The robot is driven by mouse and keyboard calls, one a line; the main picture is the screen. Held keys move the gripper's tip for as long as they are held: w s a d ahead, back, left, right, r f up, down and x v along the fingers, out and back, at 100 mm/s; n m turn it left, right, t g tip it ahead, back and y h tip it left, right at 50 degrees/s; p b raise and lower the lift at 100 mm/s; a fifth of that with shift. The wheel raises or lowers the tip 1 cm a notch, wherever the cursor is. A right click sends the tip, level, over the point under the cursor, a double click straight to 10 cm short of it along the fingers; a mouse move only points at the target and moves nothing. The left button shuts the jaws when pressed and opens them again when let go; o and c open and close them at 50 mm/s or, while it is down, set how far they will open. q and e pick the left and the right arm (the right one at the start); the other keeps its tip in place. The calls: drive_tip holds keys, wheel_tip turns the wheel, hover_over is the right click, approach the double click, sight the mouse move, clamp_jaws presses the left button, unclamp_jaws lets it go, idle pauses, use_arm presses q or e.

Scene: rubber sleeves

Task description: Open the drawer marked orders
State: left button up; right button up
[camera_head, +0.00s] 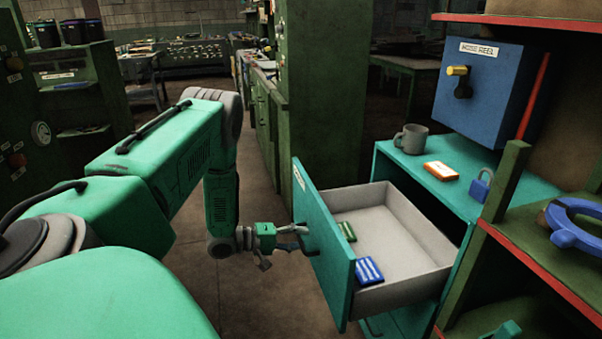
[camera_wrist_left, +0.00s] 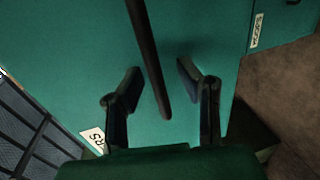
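The drawer (camera_head: 405,240) is pulled well out of the teal cabinet, showing its pale inside. A green packet (camera_head: 346,231) and a blue packet (camera_head: 369,271) lie in it near the front. Its teal front (camera_head: 325,243) has a small label (camera_head: 299,178), unreadable in the head view. In the left wrist view, a partly hidden label (camera_wrist_left: 95,138) ends in "RS". My left gripper (camera_head: 290,238) is at the drawer front. In the left wrist view its fingers (camera_wrist_left: 156,80) are apart, with the dark bar handle (camera_wrist_left: 150,60) between them and gaps on both sides.
The cabinet top (camera_head: 455,181) holds a grey mug (camera_head: 410,139), an orange-and-white box (camera_head: 441,171) and a blue padlock (camera_head: 480,186). A blue hose reel box (camera_head: 478,90) stands behind. A shelf with a blue ring (camera_head: 572,224) is at right. Floor left of the drawer is clear.

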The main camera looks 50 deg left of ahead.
use_arm(q)
drive_tip(key=shift+f, duration=0.1)
drive_tip(key=shift+s, duration=0.1)
drive_tip(key=v, duration=1.1)
drive_tip(key=shift+s+a, duration=0.3)
drive_tip(key=shift+a, duration=0.1)
drive_tip(key=shift+d, duration=0.15)
drive_tip(key=shift+s+f, duration=0.1)
